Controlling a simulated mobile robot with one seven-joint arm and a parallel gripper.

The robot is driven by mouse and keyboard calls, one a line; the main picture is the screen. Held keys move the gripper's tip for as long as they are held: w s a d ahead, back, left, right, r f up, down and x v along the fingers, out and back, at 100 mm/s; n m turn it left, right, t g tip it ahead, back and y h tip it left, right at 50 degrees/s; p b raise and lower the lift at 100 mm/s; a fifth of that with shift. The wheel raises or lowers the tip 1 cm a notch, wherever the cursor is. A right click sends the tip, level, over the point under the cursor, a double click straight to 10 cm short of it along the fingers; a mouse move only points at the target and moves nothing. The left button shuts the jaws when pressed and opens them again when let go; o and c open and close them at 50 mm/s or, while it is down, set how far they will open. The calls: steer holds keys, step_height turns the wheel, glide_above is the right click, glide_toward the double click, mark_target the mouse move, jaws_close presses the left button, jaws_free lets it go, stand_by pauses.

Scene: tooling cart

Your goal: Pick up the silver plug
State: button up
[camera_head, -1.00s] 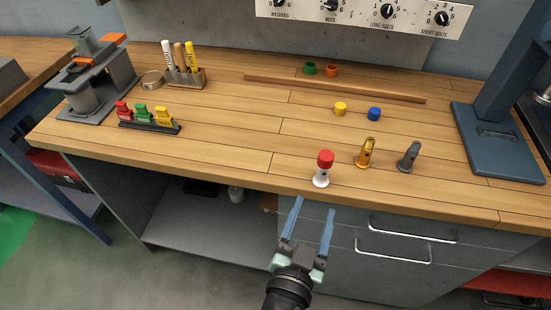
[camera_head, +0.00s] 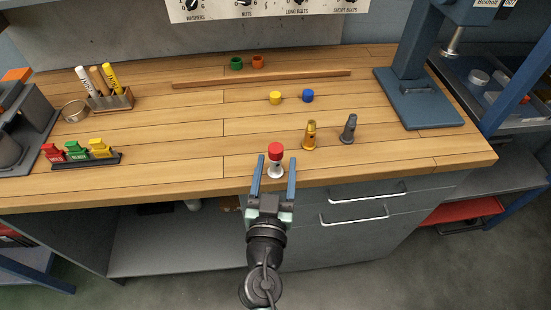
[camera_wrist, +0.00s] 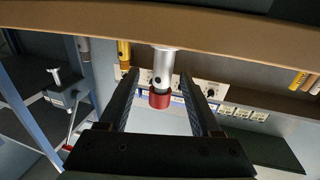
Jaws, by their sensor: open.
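The silver plug (camera_head: 275,171), a pale silver body with a red cap, stands upright near the bench's front edge. In the wrist view, which is upside down, its silver body (camera_wrist: 164,66) and red cap (camera_wrist: 160,99) show between the fingers. My gripper (camera_head: 276,160) is open, with one blue finger on each side of the plug in the head view. In the wrist view my gripper (camera_wrist: 160,76) also has a gap on both sides of it. Whether the fingertips reach past the plug is hard to tell.
A gold plug (camera_head: 310,137) and a dark grey plug (camera_head: 349,130) stand to the right. Yellow (camera_head: 275,98) and blue (camera_head: 308,96) pieces lie behind, before a wooden strip (camera_head: 260,79). A blue press stand (camera_head: 420,98) is at right. The bench's front edge (camera_head: 225,195) is close to my gripper.

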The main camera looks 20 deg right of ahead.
steer(key=shift+p+x, duration=0.65)
steer(key=shift+x, duration=1.9)
steer(key=shift+a, duration=0.15)
jaws_close()
